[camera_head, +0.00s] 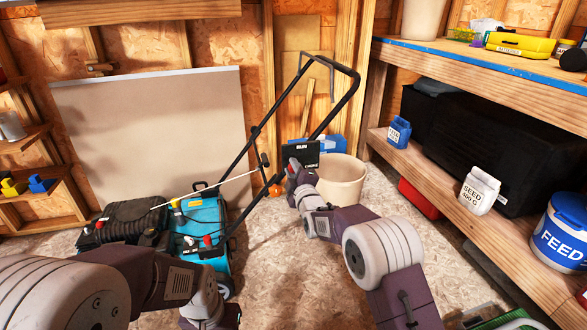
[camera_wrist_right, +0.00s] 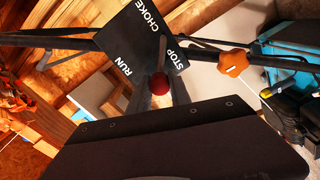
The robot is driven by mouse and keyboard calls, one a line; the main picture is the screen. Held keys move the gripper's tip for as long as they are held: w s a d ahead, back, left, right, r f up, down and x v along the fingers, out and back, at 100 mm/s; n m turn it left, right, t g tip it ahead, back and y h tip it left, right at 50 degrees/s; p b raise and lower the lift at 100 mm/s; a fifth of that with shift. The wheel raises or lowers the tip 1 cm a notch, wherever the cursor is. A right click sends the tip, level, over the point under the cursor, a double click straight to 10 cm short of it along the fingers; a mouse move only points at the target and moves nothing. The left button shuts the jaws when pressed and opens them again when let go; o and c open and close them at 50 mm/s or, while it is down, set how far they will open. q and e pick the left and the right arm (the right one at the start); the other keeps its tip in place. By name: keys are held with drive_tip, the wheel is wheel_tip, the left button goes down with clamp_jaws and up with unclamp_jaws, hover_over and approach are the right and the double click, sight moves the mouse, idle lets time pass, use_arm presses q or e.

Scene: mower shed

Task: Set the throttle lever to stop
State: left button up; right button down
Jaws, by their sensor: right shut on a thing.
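The black throttle plate (camera_head: 304,153) is on the mower's handle in the head view. In the right wrist view the plate (camera_wrist_right: 148,42) reads RUN, CHOKE and STOP. The throttle lever's red knob (camera_wrist_right: 159,84) shows at the plate's lower edge, between RUN and STOP. My right gripper (camera_head: 293,171) is at the plate, its dark fingers (camera_wrist_right: 160,95) shut on the knob. The mower (camera_head: 205,222) is blue and black and stands on the floor. My left arm is low at the left; its gripper (camera_head: 212,316) is partly cut off, its jaws unclear.
A beige bucket (camera_head: 342,180) stands behind my right gripper. A pale board (camera_head: 150,130) leans on the back wall.

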drive_tip(key=shift+f, duration=0.1)
drive_tip(key=c, duration=1.2)
unclamp_jaws()
drive_tip(key=shift+s, duration=0.15)
drive_tip(key=shift+s+d+p, duration=0.1)
drive_tip(key=shift+s+p, duration=0.2)
drive_tip(key=shift+s, duration=0.05)
drive_tip(key=b+v, duration=0.1)
drive_tip(key=v, duration=0.7)
drive_tip(key=shift+b, duration=0.3)
